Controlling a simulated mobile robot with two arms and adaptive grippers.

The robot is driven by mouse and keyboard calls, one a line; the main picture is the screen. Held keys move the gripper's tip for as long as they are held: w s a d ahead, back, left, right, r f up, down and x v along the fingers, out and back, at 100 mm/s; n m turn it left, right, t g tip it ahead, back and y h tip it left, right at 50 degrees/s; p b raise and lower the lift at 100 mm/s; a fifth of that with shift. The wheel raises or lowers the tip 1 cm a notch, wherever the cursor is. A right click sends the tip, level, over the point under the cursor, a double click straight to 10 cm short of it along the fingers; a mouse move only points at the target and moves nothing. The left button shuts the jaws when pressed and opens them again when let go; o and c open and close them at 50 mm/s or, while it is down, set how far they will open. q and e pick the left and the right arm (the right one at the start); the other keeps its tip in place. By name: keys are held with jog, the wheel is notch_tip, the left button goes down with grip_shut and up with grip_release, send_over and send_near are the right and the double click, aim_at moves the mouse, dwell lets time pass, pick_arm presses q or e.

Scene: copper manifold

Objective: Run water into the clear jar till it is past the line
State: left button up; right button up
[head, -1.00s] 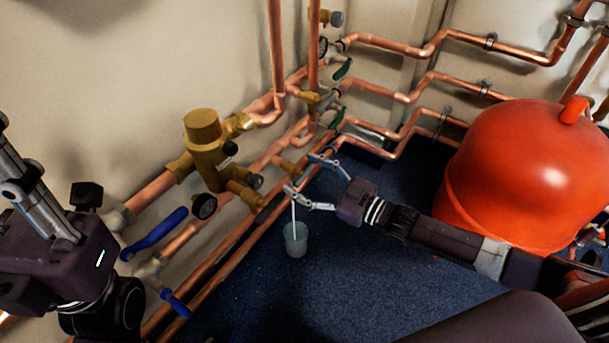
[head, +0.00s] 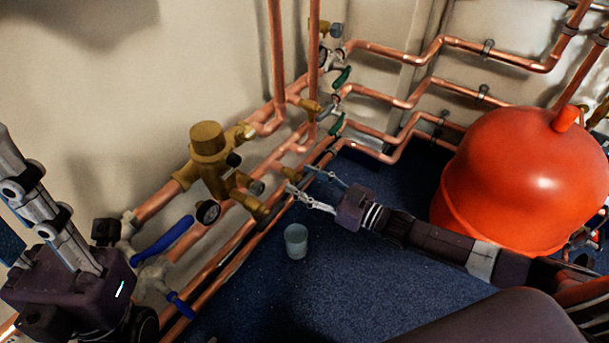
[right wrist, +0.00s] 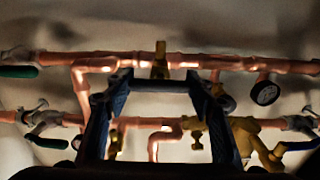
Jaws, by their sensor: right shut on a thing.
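The clear jar (head: 296,242) stands upright on the blue floor below the pipes, in the head view. Its line and water level are too small to make out. No stream shows above it. My right gripper (head: 298,180) reaches in from the right, above the jar, and is shut on what looks like the small brass tap (head: 290,173); the exact contact is hard to see. Its dark fingers (right wrist: 158,105) also show in the right wrist view, before the pipes. My left gripper (head: 40,195) is at the left edge, its tips cut off or unclear.
Copper pipes run along the wall with a large brass valve (head: 208,150), a gauge (head: 208,213) and a blue lever (head: 163,240). A red tank (head: 520,170) stands at the right. The blue floor (head: 350,280) right of the jar is clear.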

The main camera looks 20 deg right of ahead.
dwell(0.3)
jog(key=o, duration=1.2)
jog(key=shift+c, duration=0.2)
jog(key=shift+s+d, duration=0.1)
jog(key=v, duration=1.1)
jog(key=shift+s+d, duration=0.25)
jog(key=shift+s, duration=0.1)
